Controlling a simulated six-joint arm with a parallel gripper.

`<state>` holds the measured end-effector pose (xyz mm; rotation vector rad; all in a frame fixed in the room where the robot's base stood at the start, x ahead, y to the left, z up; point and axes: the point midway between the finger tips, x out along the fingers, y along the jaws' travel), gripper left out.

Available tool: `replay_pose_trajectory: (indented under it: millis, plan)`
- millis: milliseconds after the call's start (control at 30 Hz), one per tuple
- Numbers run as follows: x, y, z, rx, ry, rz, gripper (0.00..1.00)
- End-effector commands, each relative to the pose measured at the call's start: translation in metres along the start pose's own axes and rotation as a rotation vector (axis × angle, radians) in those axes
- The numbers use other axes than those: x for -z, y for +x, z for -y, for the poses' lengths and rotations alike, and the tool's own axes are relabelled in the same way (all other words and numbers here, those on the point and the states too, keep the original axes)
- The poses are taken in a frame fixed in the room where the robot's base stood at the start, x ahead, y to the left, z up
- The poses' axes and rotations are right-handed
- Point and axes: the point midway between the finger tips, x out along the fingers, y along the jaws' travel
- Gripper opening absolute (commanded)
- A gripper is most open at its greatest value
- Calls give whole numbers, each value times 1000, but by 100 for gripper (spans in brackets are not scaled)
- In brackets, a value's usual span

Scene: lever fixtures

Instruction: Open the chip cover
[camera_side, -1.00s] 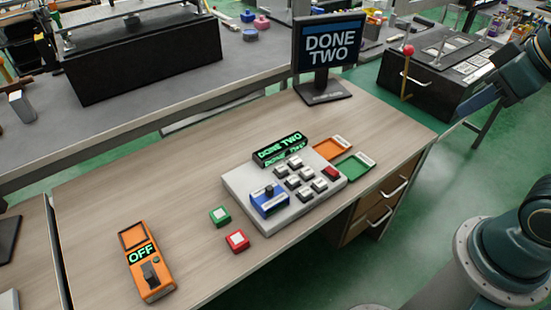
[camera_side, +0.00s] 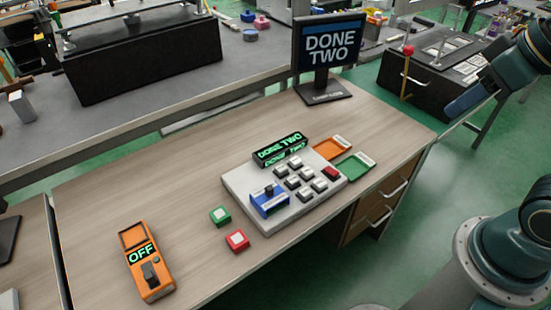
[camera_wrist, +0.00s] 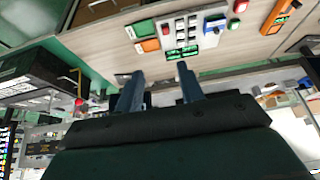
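I cannot tell for sure which part is the chip cover. A grey panel (camera_side: 234,183) on the wooden desk carries a blue fixture (camera_side: 262,204) with a dark knob, several grey buttons and one red button. A black box (camera_side: 440,82) with a red-ball lever (camera_side: 408,50) stands at the back right. My gripper (camera_wrist: 157,75) is open and empty, its two blue-grey fingers apart, in the wrist view. In the side view one finger (camera_side: 472,99) shows at the right, in front of the black box and apart from the desk.
A green-lit display (camera_side: 281,149) and a monitor (camera_side: 328,48) read "DONE TWO". An orange device (camera_side: 149,276) reads "OFF". Green (camera_side: 220,216) and red (camera_side: 237,240) buttons and orange (camera_side: 331,149) and green (camera_side: 356,167) trays lie by the panel. The desk's left middle is clear.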

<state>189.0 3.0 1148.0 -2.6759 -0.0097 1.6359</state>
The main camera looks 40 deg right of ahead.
Motion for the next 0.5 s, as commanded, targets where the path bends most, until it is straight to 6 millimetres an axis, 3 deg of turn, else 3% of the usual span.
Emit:
replay_pose_trajectory:
  millis: [500]
  plan:
    - [76, 33, 36, 39, 7, 142, 38]
